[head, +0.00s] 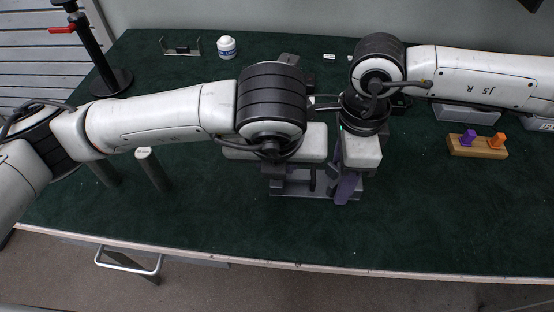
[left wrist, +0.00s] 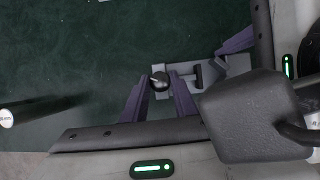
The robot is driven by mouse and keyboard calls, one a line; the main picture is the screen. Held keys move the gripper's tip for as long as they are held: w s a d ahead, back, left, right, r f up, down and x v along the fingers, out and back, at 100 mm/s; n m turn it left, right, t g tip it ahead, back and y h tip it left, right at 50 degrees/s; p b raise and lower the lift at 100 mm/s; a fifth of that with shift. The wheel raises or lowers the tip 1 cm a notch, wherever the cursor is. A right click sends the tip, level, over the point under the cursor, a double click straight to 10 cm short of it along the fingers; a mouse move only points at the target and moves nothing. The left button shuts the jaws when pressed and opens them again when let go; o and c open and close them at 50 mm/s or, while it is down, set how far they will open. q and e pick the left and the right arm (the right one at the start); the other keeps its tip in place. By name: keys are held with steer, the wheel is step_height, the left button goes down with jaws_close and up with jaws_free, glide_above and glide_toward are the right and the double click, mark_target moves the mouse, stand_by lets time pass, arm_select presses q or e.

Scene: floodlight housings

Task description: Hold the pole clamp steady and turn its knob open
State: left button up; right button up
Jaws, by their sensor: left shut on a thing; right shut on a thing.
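The grey pole clamp (head: 297,189) is near the middle of the green table, partly hidden under my grippers. In the left wrist view, its grey body (left wrist: 238,66) carries a dark T-shaped piece. A dark round knob (left wrist: 160,81) is at its left end. My left gripper (left wrist: 160,88) has its purple fingers on either side of this knob, shut on it. In the head view its fingers are hidden below its white body. My right gripper (head: 349,183) is at the clamp's right end, shut on it.
A grey post (head: 153,170) stands at the left. A black stand (head: 112,82), a small bracket (head: 181,50) and a white jar (head: 226,47) are farther back. A wooden block (head: 477,149) with purple and orange pegs is at the right. The front table area is clear.

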stand_by(0.4)
arm_select(q)
steer(key=o, duration=1.1)
steer(key=v, duration=1.2)
